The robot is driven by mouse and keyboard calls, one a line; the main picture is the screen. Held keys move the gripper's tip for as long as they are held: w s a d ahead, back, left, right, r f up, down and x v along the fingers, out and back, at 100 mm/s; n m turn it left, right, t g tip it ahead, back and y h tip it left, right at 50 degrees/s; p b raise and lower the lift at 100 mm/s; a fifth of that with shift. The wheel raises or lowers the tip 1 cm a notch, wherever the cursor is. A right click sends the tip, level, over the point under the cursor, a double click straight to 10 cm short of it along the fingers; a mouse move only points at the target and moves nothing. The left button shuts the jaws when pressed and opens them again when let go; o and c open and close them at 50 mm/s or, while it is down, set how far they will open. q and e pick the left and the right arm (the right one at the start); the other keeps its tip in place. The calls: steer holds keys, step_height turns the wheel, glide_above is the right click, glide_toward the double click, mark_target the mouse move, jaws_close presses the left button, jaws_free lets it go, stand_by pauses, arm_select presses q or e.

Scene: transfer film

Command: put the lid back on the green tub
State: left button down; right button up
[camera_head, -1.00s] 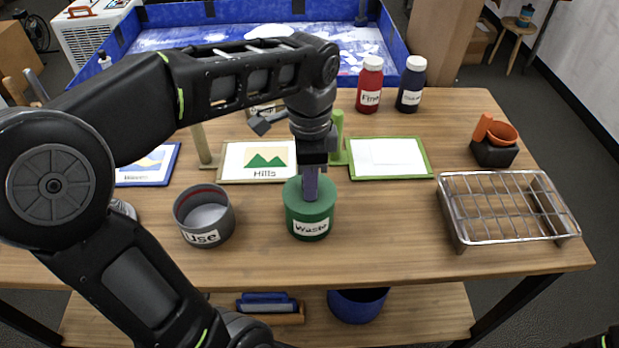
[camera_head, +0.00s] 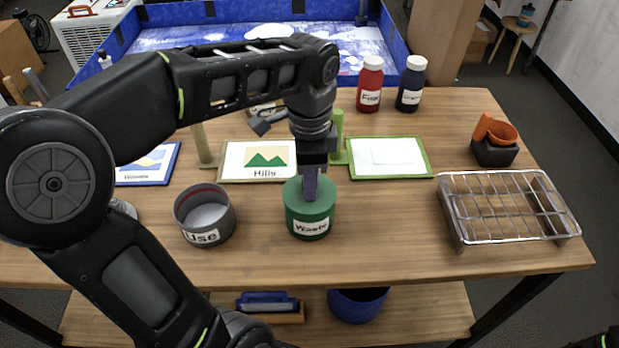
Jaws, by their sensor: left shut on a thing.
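The green tub (camera_head: 296,222), labelled "Waste", stands upright on the wooden table. Its green lid (camera_head: 324,198) is on top of it, level, with no gap that I can make out. My left gripper (camera_head: 310,194) points straight down over the middle of the lid and is shut on it. The fingertips and the gripped part of the lid are hard to make out. My right gripper is out of view.
A grey open tub (camera_head: 226,226) labelled "Use" stands just left. Framed prints (camera_head: 232,175) lie behind. A metal rack (camera_head: 450,222) is at right, red (camera_head: 370,80) and dark (camera_head: 411,82) bottles at the back. The table right of the green tub is clear.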

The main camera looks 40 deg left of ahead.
arm_select(q)
steer(key=shift+f, duration=0.1)
stand_by(0.8)
steer(key=c, duration=1.1)
jaws_free()
steer(key=shift+o, duration=0.3)
steer(key=o, duration=0.4)
steer(key=shift+r+p, duration=2.95)
steer(key=shift+r, duration=0.6)
